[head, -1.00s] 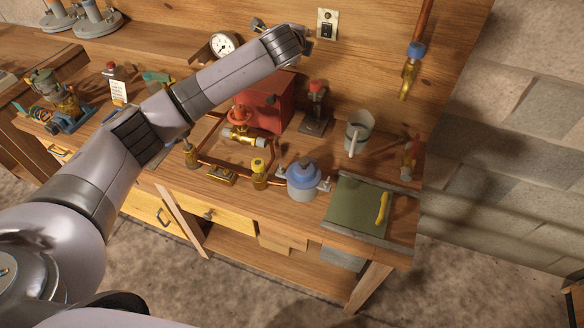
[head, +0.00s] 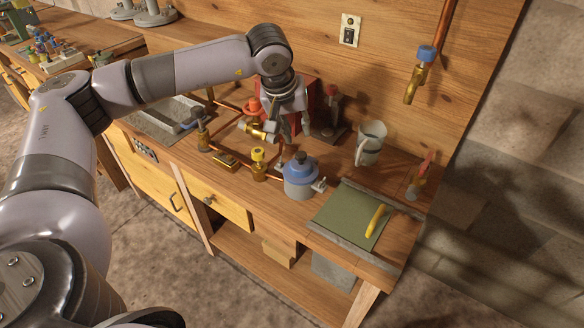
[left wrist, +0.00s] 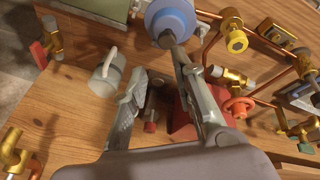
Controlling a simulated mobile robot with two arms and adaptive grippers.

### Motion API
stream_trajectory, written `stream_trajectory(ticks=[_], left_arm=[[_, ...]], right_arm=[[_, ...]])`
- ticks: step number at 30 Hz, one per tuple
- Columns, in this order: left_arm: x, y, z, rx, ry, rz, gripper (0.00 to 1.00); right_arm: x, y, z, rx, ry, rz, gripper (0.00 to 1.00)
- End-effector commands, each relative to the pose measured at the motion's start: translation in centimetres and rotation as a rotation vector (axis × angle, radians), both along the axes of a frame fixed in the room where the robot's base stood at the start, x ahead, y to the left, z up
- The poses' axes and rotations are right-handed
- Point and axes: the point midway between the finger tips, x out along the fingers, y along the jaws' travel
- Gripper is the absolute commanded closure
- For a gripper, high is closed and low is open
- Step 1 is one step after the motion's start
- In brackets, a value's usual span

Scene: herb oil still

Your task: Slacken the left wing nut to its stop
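A grey pot with a blue lid (head: 299,168) stands upright on the bench; its lid also shows at the top of the left wrist view (left wrist: 170,18). The left wing nut (head: 280,165) is a small grey piece at the pot's left side, partly hard to make out. The right wing nut (head: 320,186) sticks out on the other side. My left gripper (head: 288,129) points down behind and above the pot, apart from the wing nut. Its fingers (left wrist: 165,65) are spread with nothing visible between them. My right gripper is not in view.
Copper pipes, a brass valve (head: 258,131) and a yellow-capped fitting (head: 259,164) stand left of the pot. A red box (head: 304,92) is behind my gripper. A mug (head: 370,144) stands behind right. A green mat (head: 345,215) with a yellow object (head: 376,220) lies at right.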

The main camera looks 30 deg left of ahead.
Motion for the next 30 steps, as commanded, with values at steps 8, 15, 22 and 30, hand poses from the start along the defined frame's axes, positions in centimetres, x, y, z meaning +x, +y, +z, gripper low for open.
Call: stream_trajectory(ticks=[8,15,22,30], left_arm=[[-1.0,5.4,-0.5,0.227,0.021,0.003,0.75],[0.3,6.0,-4.2,0.225,0.025,0.003,0.75],[2.1,6.9,-8.9,0.224,0.024,0.003,0.75],[3.8,7.8,-13.9,0.223,0.024,0.002,0.75]], right_arm=[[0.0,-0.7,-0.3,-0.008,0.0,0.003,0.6],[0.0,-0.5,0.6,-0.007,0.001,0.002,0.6],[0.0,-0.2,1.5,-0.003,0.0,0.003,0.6],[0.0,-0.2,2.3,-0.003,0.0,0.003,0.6]])
